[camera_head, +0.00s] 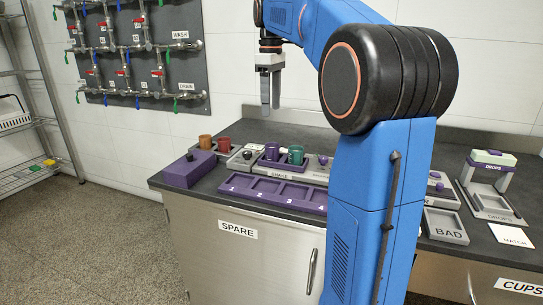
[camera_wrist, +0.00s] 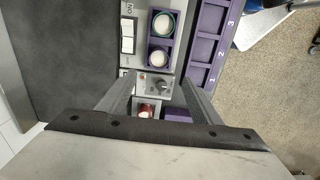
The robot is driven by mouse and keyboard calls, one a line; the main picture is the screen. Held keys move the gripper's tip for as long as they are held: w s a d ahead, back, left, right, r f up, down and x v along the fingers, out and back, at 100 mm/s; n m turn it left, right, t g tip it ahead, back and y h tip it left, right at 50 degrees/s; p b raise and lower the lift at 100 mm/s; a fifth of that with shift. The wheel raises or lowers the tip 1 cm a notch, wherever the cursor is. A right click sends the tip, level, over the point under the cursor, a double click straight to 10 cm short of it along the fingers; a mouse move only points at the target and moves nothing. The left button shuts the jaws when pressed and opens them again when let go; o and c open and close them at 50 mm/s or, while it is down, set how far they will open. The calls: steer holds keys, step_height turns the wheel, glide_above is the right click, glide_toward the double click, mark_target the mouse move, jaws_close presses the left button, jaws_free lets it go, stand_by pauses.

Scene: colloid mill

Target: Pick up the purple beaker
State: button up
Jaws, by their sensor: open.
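The purple beaker (camera_head: 272,151) stands upright in a purple holder on the shaker unit on the counter, just left of a green beaker (camera_head: 296,155). In the wrist view the purple beaker (camera_wrist: 158,57) shows from above with a pale inside, below the green beaker (camera_wrist: 163,23) and beyond my fingertips. My gripper (camera_head: 270,105) is open and empty, pointing down, well above the counter. In the wrist view a red beaker (camera_wrist: 146,110) shows between the fingers (camera_wrist: 155,88), far below them.
An orange-brown beaker (camera_head: 205,141) and the red beaker (camera_head: 224,145) stand to the left, behind a purple box (camera_head: 188,171). A purple tray with numbered slots (camera_head: 272,193) lies along the front edge. A grey BAD tray (camera_head: 444,226) and a DROPS stand (camera_head: 488,185) are at right.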

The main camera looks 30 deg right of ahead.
mark_target(272, 145)
steer(key=f, duration=1.4)
steer(key=shift+d+f, duration=0.2)
steer(key=shift+f, duration=0.1)
steer(key=c, duration=1.2)
steer(key=shift+o, duration=0.2)
steer(key=shift+r, duration=0.1)
